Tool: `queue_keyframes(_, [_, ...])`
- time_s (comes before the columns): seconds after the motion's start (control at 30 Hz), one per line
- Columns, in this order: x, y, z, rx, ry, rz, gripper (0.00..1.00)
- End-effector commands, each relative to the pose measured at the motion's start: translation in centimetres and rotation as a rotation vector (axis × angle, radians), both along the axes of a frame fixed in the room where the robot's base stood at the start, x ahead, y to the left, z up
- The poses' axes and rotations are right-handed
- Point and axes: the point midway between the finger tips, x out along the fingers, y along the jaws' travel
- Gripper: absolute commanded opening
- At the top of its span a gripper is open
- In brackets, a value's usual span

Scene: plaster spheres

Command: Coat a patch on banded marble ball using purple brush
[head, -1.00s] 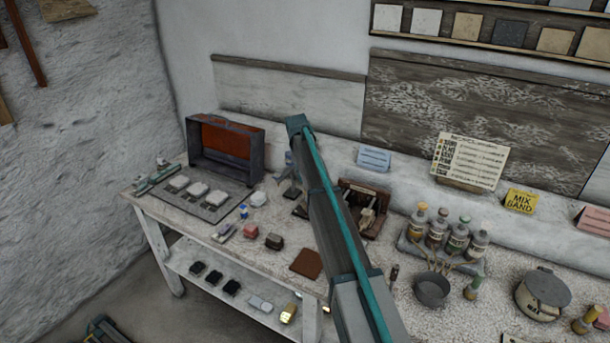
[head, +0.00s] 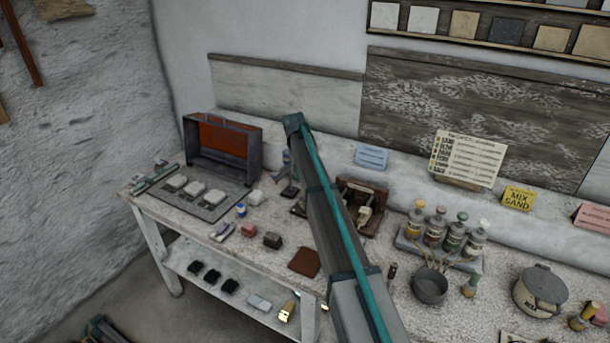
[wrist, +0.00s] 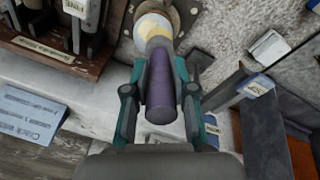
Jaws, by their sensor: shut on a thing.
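My gripper (wrist: 160,92) is shut on the purple brush (wrist: 160,95), with its teal fingers on either side of the purple handle. In the wrist view, the far end of the brush overlaps a pale, rounded thing (wrist: 151,24), white with a cream part. This may be the banded marble ball, but its bands are not clear. I cannot tell whether the bristles touch it. In the head view, my gripper is small and partly behind my arm, above the back of the bench.
A wooden rack (wrist: 50,50) and a box-like oven (head: 190,153) stand on opposite sides of my gripper. A blue card (head: 371,157) stands behind. Bottles (head: 437,230) and a pot (head: 430,287) are at right. The bench front holds small blocks and a brown cloth (head: 304,262).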

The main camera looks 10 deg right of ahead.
Motion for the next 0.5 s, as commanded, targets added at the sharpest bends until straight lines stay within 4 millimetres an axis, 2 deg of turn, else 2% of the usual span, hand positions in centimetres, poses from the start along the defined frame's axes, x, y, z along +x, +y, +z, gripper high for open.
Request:
queue_keyframes(0.33, [1.3, 0.7, -0.2, 0.0, 0.0, 0.0, 0.0])
queue_keyframes(0.5, [0.9, 0.6, -0.2, 0.0, 0.0, 0.0, 0.0])
